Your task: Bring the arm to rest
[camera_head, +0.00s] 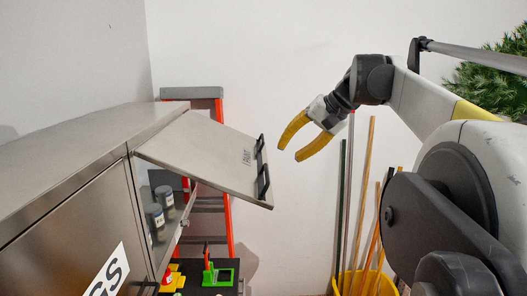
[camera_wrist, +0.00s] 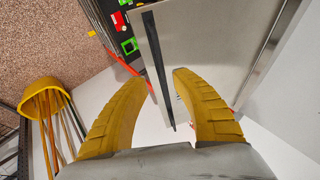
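My gripper (camera_head: 288,148) has two yellow fingers and is open and empty. In the head view it is in the air to the right of the raised flap door (camera_head: 205,150) of the steel toolchest (camera_head: 70,165). The flap stands open, tilted outward, with a dark handle (camera_head: 262,168) along its edge. In the wrist view the open fingers (camera_wrist: 160,75) point toward the flap and its dark handle strip (camera_wrist: 157,60). I see a gap between the gripper and the flap in the head view. My arm reaches in from the right.
Inside the open compartment stand grey cans (camera_head: 155,217). Below are a green item (camera_head: 218,275) and a red-yellow item (camera_head: 170,278) on a dark surface. An orange ladder (camera_head: 222,112) leans behind. A yellow bucket (camera_head: 362,284) with poles stands right of centre.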

